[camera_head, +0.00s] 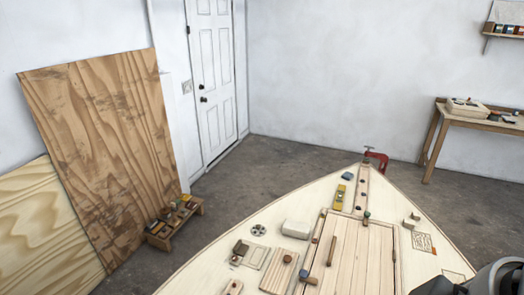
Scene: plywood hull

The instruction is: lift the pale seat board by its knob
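A pale board (276,273) with a small round dark knob (287,258) lies on the left part of the plywood hull deck, left of the planked middle panel. It looks like the seat board, but I cannot tell for sure. Another small board (232,288) with a dark knob is cut off by the bottom edge. Neither gripper shows. Part of my own arm, grey and black, fills the lower right corner, with no fingertips in view.
A planked panel (355,258) fills the deck's middle. A white block (296,228), a dark-topped block (240,250), a yellow level (340,197) and a red clamp (377,160) are around it. Plywood sheets (105,140) lean left; a workbench (475,122) stands right.

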